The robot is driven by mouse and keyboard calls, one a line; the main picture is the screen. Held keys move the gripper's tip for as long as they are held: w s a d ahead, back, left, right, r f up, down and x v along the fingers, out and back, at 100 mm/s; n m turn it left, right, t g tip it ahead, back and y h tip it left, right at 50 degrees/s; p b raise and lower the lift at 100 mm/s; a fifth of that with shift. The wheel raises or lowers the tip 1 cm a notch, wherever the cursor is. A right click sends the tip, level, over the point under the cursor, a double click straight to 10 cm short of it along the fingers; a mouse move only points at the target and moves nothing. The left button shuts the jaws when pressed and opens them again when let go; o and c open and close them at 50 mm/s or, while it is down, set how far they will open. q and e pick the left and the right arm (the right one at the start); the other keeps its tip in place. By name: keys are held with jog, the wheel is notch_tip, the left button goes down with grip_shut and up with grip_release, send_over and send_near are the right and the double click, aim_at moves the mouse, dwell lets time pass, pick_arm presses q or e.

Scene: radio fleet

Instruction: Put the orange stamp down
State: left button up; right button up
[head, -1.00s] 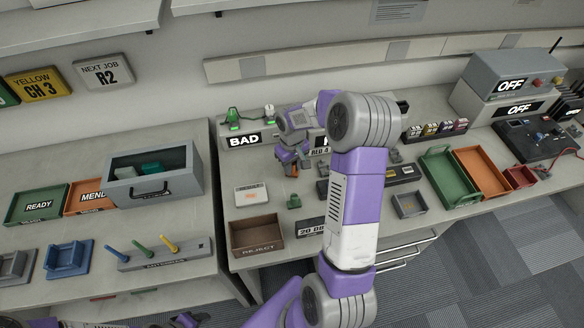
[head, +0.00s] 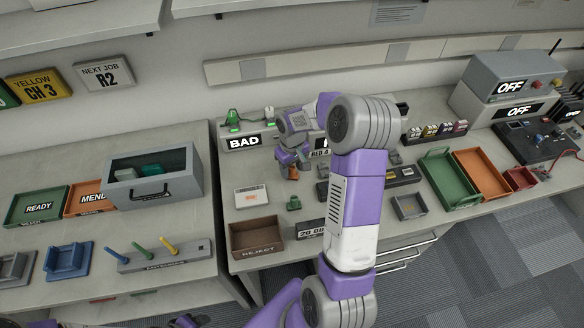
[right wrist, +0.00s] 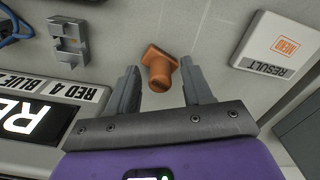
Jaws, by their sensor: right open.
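The orange stamp (right wrist: 161,72) stands on the grey bench top in the right wrist view, its square base away from me and its round handle toward me. It shows small in the head view (head: 294,174), just below my right gripper (head: 289,159). The right gripper's two fingers (right wrist: 159,85) are spread on either side of the stamp's handle, with a visible gap on both sides. The gripper holds nothing. My left gripper cannot be made out.
A white result card (right wrist: 279,48) with an orange MEND mark lies beside the stamp. A green stamp (head: 294,203) and a brown reject tray (head: 257,238) stand nearer the bench's front edge. A labelled display box (right wrist: 35,120) stands on the stamp's other side.

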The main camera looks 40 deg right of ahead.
aim_at(292, 168)
notch_tip(292, 168, up, 12)
jog(key=p, duration=0.2)
jog(key=shift+f, duration=0.15)
dwell(0.5)
